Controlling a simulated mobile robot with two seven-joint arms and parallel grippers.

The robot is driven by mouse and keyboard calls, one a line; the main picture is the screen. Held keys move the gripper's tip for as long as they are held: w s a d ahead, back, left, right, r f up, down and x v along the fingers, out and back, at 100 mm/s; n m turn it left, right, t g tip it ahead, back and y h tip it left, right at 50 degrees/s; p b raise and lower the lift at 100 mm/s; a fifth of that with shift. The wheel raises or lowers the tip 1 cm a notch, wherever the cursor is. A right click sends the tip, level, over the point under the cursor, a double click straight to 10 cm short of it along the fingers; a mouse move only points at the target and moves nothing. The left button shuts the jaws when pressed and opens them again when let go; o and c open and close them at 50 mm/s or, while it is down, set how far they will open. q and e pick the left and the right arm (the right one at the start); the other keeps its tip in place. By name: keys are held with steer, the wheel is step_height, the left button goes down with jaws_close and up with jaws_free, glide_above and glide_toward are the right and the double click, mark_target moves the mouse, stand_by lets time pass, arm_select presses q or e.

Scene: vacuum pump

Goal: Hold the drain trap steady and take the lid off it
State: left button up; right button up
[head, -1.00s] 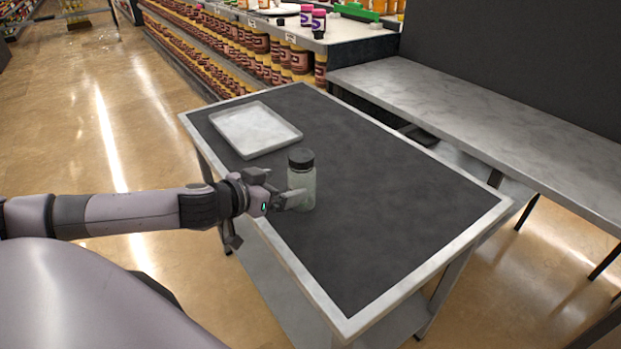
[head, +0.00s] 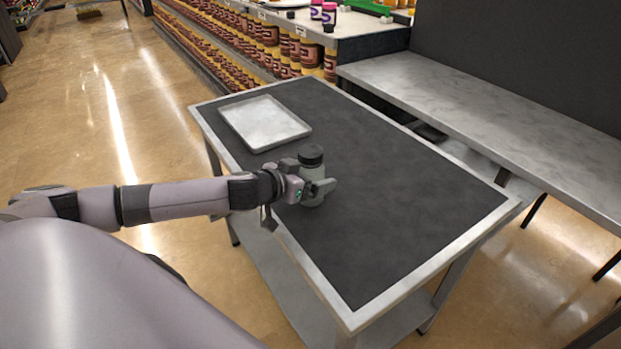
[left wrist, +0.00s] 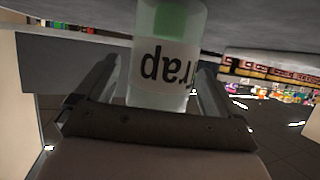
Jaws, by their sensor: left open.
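The drain trap is a clear jar (head: 312,173) with a dark lid (head: 311,155) on it. It stands upright on the dark table top near its left edge. My left gripper (head: 318,188) is at the jar's lower body, with its fingers around it. In the left wrist view the jar (left wrist: 165,55) sits between the two fingers of the left gripper (left wrist: 158,85), which are open. Its white label reads "rap" upside down, and something green shows inside. The lid is outside the left wrist view. My right gripper is not in view.
A shallow grey tray (head: 266,122) lies on the table (head: 400,190) behind the jar. The table's middle and right side are clear. A long grey bench (head: 480,110) stands at the right, and stocked store shelves (head: 250,40) stand behind.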

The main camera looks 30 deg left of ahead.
arm_select(q)
steer(key=shift+r, duration=0.1)
steer(key=c, duration=1.2)
step_height(320, 180, up, 20)
steer(key=p, duration=0.3)
steer(key=o, duration=0.7)
steer(key=c, duration=1)
